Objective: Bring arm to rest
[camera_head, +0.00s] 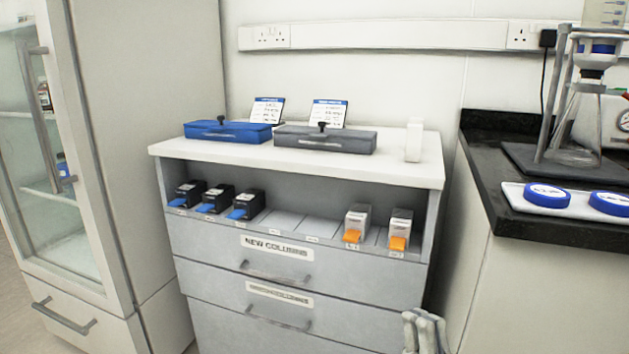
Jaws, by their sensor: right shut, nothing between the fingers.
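My right gripper (424,332) shows at the bottom edge, right of centre, in front of the cabinet's lower right side. Its fingers point up and are shut with nothing held. It is apart from the cabinet's contents, and the rest of the right arm is out of the picture. My left gripper is not in the picture.
A grey cabinet (230,320) with a white top bears a blue case (228,131) and a grey case (326,139). Its open shelf holds several black and white column boxes. A glass-door cabinet (120,110) stands left; a black counter (485,175) with glassware stands right.

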